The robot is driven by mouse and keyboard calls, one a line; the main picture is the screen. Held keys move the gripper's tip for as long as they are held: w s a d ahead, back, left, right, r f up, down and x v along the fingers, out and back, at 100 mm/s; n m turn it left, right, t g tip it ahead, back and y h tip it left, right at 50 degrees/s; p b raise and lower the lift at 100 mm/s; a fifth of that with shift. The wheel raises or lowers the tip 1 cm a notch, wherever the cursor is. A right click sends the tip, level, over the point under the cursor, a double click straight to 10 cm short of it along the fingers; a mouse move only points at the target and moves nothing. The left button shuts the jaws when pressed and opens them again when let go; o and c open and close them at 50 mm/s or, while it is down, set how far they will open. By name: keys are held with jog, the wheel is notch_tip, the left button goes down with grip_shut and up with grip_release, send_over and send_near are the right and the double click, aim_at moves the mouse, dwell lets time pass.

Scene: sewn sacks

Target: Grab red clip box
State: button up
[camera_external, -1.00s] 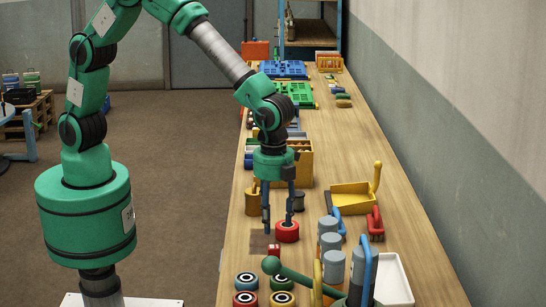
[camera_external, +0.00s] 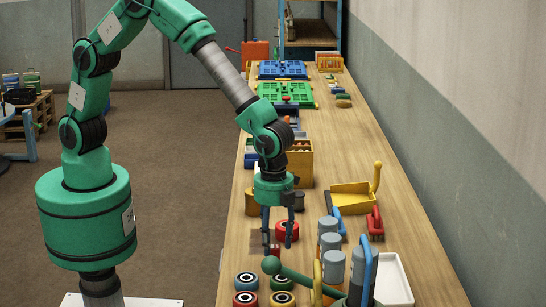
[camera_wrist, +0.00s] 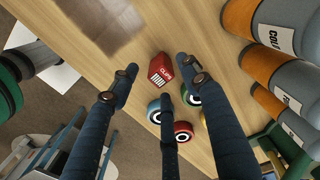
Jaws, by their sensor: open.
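The red clip box (camera_wrist: 161,70), with a white "CLIPS" label and barcode, stands on the wooden table in the wrist view. In the external view the clip box (camera_external: 275,249) is small and partly hidden behind my fingers. My gripper (camera_external: 277,243) is open and points down above the table close to the box. In the wrist view my gripper (camera_wrist: 157,76) has its dark fingers spread, with the box showing between the outer fingertips. I cannot tell the exact height of the fingertips over the box.
Several tape rolls (camera_external: 246,281) lie in front of the gripper, and a red roll (camera_external: 287,231) lies just behind it. Grey canisters (camera_external: 334,266) stand to the right, by a green-armed stand (camera_external: 300,279). A yellow dustpan (camera_external: 350,199) lies farther back. The table's left edge is near.

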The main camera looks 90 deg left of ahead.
aim_at(274, 247)
jog(key=shift+f+b, duration=0.45)
jog(key=shift+f, duration=2)
grip_shut()
